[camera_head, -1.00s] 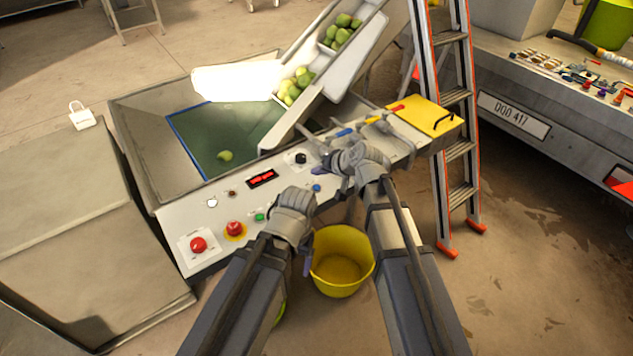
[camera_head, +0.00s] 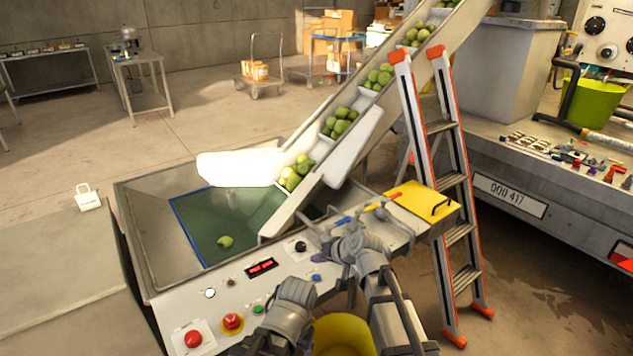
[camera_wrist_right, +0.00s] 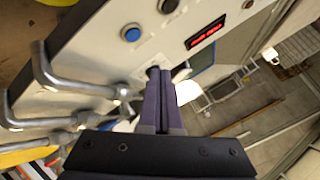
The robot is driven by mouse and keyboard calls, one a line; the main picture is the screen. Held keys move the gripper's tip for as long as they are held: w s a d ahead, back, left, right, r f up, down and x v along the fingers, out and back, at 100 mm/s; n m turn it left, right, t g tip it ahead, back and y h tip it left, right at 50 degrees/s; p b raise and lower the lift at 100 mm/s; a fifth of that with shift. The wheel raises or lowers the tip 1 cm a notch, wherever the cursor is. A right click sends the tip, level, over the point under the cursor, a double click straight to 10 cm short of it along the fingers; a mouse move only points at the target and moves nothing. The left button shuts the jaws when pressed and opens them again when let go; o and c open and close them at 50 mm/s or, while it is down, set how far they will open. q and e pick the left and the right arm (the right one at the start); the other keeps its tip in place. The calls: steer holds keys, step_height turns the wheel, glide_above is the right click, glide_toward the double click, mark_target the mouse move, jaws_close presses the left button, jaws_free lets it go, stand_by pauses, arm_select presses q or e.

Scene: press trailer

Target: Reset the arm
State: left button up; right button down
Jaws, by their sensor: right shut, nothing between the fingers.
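My right gripper (camera_head: 322,254) is over the right part of the white control panel (camera_head: 212,318), close to the black knob (camera_head: 301,247) and the blue button (camera_head: 316,278). In the right wrist view its two purple fingers (camera_wrist_right: 160,74) are together with nothing between them. Their tips are close to the panel face, beside bent metal levers (camera_wrist_right: 70,88); contact cannot be told. My left gripper (camera_head: 303,340) is low in front of the panel, near the green button (camera_head: 258,309). Its fingers are mostly hidden, so its opening cannot be seen.
A yellow bucket (camera_head: 343,338) stands below, between my arms. A stepladder (camera_head: 455,180) is to the right, beside the conveyor (camera_head: 365,135) carrying green fruit. Red buttons (camera_head: 193,339) are at the panel's left. A trailer with a plate (camera_head: 510,195) stands at right.

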arm_select(q)
step_height(320, 180, up, 7)
steer(key=p, duration=0.6)
steer(key=shift+f, duration=0.2)
arm_select(e)
steer(key=s+d+n+g+h, duration=0.2)
steer(key=s+g+h, duration=0.1)
steer(key=s, duration=0.9)
steer(key=s+d+n+g+h, duration=0.2)
steer(key=s+d+g+h, duration=0.1)
steer(key=s, duration=1)
steer(key=shift+s+d+g+h, duration=0.25)
steer(key=shift+g+h, duration=0.25)
steer(key=shift+h, duration=0.2)
arm_select(q)
steer(key=shift+c, duration=0.3)
arm_select(e)
steer(key=shift+r, duration=0.1)
